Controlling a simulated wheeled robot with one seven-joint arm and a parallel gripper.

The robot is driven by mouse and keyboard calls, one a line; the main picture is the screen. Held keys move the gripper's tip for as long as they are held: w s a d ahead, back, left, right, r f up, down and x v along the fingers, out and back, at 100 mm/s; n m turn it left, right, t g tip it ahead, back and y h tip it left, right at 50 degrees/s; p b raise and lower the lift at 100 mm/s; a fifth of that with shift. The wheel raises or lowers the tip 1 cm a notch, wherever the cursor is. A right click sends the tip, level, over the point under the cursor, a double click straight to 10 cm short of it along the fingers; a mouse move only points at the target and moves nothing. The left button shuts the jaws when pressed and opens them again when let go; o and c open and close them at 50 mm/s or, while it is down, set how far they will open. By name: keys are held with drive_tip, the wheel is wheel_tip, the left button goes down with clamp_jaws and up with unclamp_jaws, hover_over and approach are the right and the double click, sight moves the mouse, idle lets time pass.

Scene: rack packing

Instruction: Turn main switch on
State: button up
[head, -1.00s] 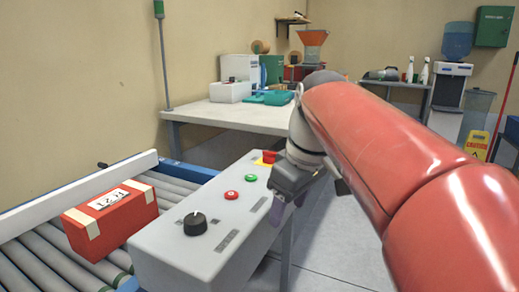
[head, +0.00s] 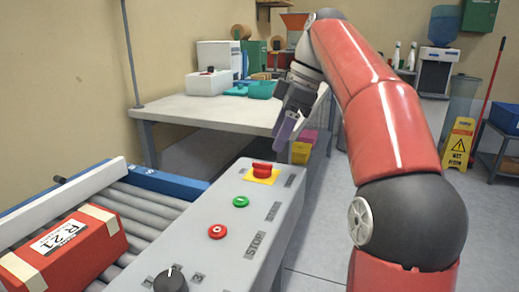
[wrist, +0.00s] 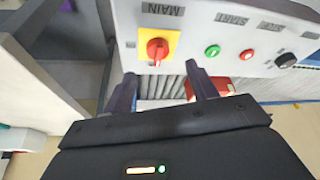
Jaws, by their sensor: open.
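The main switch (head: 262,170) is a red knob on a yellow plate at the far end of the grey control panel (head: 203,268). In the wrist view the switch (wrist: 157,48) sits beside the upside-down label MAIN, its grip roughly in line with the panel's short side. My gripper (head: 285,132) hangs beyond the far end of the panel. In the wrist view my gripper (wrist: 163,78) is open and empty, its two dark fingers apart, with the switch ahead of the gap and not touched.
A green button (head: 240,202), a red button (head: 217,232) and a black dial (head: 170,280) line the panel. A roller conveyor with a red box (head: 70,245) lies to the left. A white table (head: 205,110) stands behind.

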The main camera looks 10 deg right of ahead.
sight(262, 169)
drive_tip(key=b+x, duration=0.1)
drive_tip(key=x, duration=0.6)
drive_tip(key=shift+w+a+f+b, duration=0.1)
drive_tip(key=shift+w+f+b, duration=0.1)
drive_tip(key=shift+b, duration=0.15)
drive_tip(key=shift+c, duration=0.5)
drive_tip(key=c, duration=0.9)
